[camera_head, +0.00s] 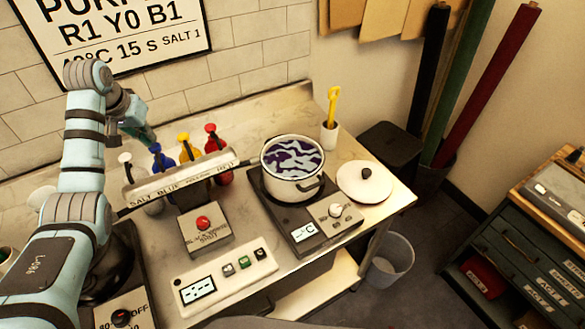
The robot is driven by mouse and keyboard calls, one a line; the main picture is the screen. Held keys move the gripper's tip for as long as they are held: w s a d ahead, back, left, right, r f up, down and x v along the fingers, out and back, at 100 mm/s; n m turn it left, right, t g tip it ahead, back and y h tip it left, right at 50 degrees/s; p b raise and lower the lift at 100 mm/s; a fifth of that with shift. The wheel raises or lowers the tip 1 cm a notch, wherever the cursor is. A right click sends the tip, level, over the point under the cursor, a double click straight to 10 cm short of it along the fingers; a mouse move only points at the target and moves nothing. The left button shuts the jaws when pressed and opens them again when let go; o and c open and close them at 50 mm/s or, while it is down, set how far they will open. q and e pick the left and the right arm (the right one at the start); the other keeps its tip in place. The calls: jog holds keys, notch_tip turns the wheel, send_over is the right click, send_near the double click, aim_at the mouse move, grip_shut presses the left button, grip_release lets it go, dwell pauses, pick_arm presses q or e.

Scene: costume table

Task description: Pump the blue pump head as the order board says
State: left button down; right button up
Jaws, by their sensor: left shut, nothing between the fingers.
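The blue pump head (157,151) tops a bottle in a row of several, between a white one (124,158) on its left and a yellow one (184,138) on its right. My left gripper (148,135) is shut and empty, pointing down just above the blue pump head. I cannot tell whether its tips touch the head. The blue bottle's body is mostly hidden behind the labelled rail (180,180). The order board (120,30) on the wall reads "R1 Y0 B1", with a temperature line, "15 S" and "SALT 1"; its top is cut off. My right gripper is out of view.
A red pump head (210,128) stands right of the yellow one. A pot (293,168) with purple and pale swirled contents sits on a hotplate (310,226). A red-button box (204,229) and a control panel (226,275) lie in front. A lid (364,182) lies at right.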

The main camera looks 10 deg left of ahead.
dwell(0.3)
pick_arm(q)
notch_tip(320, 180, up, 6)
dwell(0.4)
dwell(0.3)
